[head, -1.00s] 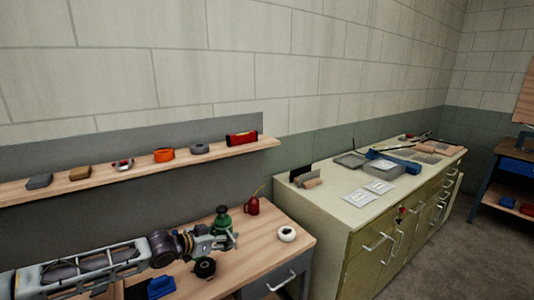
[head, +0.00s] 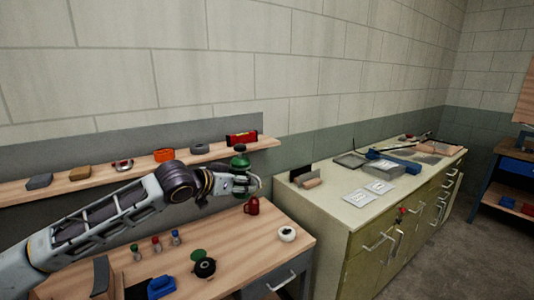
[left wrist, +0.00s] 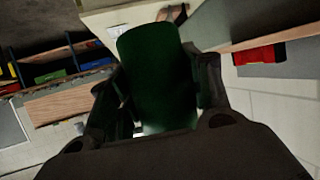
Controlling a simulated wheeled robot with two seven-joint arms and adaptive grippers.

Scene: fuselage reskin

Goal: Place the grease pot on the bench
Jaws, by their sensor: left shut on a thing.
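My left gripper (head: 250,183) is shut on a green pot (head: 240,162), which I take to be the grease pot. It holds the pot upright in the air above the wooden bench (head: 232,242), in front of the shelf's right end. My right gripper is not in view.
A cabinet (head: 335,215) adjoins at right.

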